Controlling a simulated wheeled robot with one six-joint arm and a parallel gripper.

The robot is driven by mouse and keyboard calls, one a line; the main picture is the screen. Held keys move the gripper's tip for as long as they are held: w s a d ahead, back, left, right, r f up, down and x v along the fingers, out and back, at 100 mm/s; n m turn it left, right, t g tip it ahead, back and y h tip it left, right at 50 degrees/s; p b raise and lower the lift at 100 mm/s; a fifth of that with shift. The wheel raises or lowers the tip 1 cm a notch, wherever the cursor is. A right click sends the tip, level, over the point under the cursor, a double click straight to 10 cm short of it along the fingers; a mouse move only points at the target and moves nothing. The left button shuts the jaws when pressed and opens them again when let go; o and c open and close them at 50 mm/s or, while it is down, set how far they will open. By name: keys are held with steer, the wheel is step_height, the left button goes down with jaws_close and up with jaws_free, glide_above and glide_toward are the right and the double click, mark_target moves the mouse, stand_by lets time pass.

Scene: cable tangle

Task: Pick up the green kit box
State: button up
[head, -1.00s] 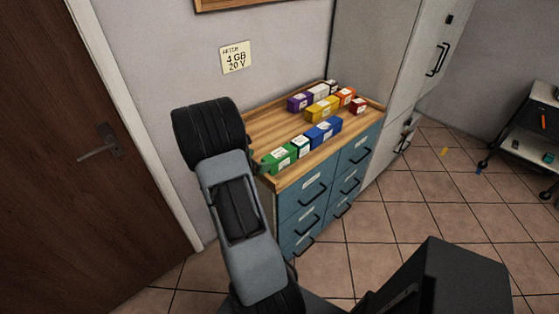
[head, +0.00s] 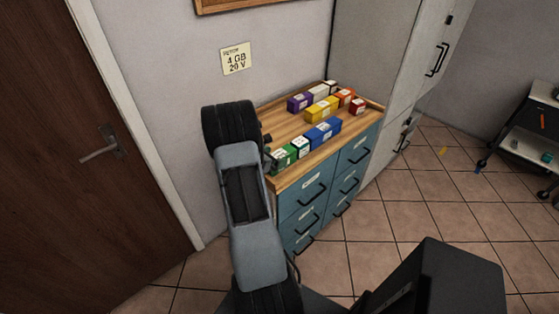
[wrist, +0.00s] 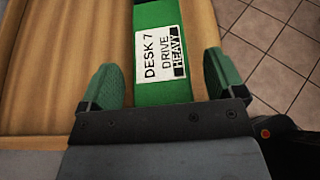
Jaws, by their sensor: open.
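The green kit box (wrist: 160,60) is in the wrist view with a white label reading "DESK 7 DRIVE HEAVY". My gripper (wrist: 164,82) is open, with one green-padded finger on each side of the box in that view. A gap shows between each finger and the box, and I cannot tell how far the fingers reach down its sides. In the head view the green box (head: 284,157) sits at the near left corner of the wooden cabinet top, partly hidden by my arm.
Next to it in the near row are a white-and-green box (head: 301,146) and blue boxes (head: 322,134). Yellow (head: 322,109), purple (head: 299,102) and red (head: 358,105) boxes stand farther back. The wooden top (head: 285,120) has a raised rim. A wall is behind.

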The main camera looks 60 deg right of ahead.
steer(key=shift+c, duration=0.3)
steer(key=c, duration=1.2)
steer(key=shift+r, duration=0.1)
steer(key=shift+c, duration=0.3)
